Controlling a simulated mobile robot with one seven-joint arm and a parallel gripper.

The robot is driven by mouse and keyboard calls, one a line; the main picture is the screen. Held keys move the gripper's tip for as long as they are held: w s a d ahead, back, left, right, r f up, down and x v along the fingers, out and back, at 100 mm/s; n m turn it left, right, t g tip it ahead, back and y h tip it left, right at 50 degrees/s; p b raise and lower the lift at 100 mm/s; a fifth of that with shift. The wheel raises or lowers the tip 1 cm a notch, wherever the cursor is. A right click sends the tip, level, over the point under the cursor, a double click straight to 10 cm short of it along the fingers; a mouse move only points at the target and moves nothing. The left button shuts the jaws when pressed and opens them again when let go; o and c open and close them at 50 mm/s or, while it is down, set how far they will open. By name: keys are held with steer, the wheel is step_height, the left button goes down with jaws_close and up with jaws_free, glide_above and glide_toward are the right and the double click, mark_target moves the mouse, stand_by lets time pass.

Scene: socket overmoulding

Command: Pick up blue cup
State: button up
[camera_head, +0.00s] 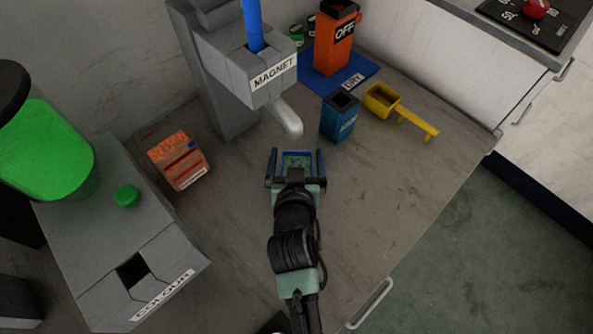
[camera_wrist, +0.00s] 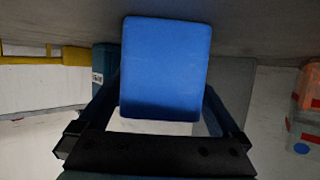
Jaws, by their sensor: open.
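My gripper (camera_head: 296,160) is open, with one finger on each side of the cup. In the wrist view the cup (camera_wrist: 166,65) is a plain blue block shape between the fingers of my gripper (camera_wrist: 165,100). Whether a finger touches it I cannot tell. My wrist hides the near side of the cup in the head view.
A darker blue labelled container (camera_head: 340,117) stands just behind to the right, beside a yellow scoop-like holder (camera_head: 382,101). The grey MAGNET machine (camera_head: 240,75) with its rounded spout is behind the cup. An orange-topped block (camera_head: 180,160) lies left. The table's right front is clear.

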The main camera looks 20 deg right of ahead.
steer(key=shift+w+d+f, duration=0.1)
steer(key=shift+w+d, duration=0.05)
steer(key=shift+w, duration=0.1)
steer(key=c, duration=1.3)
